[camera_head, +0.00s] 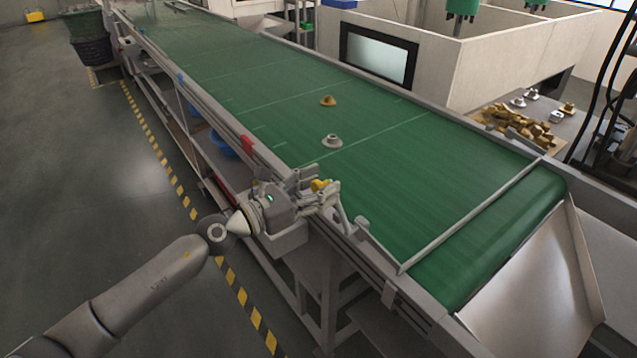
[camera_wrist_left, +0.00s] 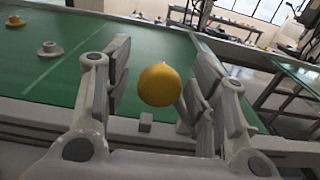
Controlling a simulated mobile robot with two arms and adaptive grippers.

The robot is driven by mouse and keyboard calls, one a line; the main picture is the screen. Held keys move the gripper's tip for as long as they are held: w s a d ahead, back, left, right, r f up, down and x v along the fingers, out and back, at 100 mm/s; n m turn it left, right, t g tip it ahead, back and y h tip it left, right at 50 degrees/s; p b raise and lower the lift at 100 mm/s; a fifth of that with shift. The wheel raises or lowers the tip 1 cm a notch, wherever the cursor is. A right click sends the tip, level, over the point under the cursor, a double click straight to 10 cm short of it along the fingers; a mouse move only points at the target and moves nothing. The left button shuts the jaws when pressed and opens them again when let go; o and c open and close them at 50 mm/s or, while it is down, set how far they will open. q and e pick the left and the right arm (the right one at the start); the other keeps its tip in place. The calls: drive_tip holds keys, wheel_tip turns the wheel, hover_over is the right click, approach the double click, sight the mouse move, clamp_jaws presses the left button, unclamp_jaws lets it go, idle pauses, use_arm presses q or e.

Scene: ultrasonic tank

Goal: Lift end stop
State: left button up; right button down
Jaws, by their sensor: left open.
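A grey bar, which looks like the end stop (camera_head: 470,216), lies across the green conveyor belt (camera_head: 420,170) near its discharge end. A yellow ball knob (camera_head: 320,185) is at the belt's near side rail, some way up the belt from the bar. My left gripper (camera_head: 322,193) is at this rail, open, with its fingers around the knob. In the left wrist view the knob (camera_wrist_left: 160,84) sits between the two open fingers, with gaps visible on both sides. What the knob is mounted on is mostly hidden. My right gripper is not in view.
An orange-brown part (camera_head: 328,101) and a grey flanged part (camera_head: 331,141) stand on the belt beyond the gripper. A metal chute (camera_head: 545,285) slopes from the belt's end. A pile of brass-coloured parts (camera_head: 520,127) lies on the far side.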

use_arm(q)
clamp_jaws()
idle(0.4)
